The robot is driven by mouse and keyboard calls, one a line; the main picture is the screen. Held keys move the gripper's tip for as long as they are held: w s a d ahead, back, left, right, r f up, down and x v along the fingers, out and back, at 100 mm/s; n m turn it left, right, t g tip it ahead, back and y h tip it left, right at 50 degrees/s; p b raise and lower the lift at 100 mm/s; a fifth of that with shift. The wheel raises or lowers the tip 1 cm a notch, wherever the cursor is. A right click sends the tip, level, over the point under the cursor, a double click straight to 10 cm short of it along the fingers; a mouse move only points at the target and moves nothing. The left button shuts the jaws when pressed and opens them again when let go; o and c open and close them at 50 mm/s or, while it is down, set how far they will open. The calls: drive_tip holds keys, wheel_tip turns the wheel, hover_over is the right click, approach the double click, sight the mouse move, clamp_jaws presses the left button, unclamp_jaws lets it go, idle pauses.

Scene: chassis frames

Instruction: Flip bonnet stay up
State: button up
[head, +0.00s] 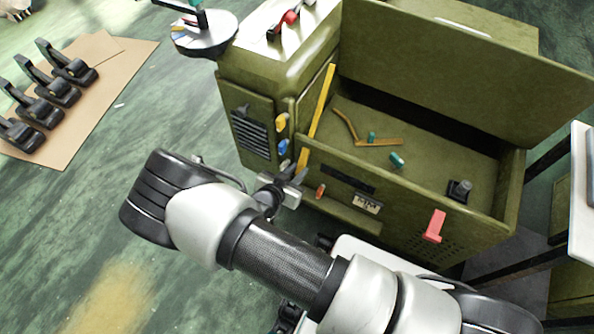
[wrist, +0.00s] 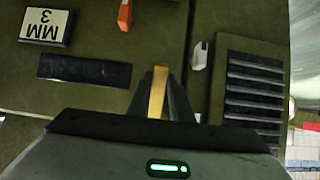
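The bonnet stay appears to be the yellow bar (head: 322,100) along the left side of the open bay in the green machine (head: 420,215). Its near end reaches down over the front edge to my gripper (head: 301,176). In the wrist view, a yellow piece (wrist: 158,92) sits between the dark fingers of my gripper (wrist: 160,97), which look closed on both its sides. The raised green bonnet panel (head: 450,75) stands open behind the bay. The stay's far end appears apart from the panel.
A red latch (head: 434,226) and a label plate (head: 367,204) are on the front. A bent brown lever (head: 346,122) lies in the bay. Black clamps (head: 68,62) lie on cardboard at left.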

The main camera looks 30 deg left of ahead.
drive_tip(key=o, duration=0.4)
drive_tip(key=shift+w, duration=0.1)
drive_tip(key=p+v, duration=0.4)
drive_tip(key=v, duration=1.3)
drive_tip(key=shift+r, duration=0.15)
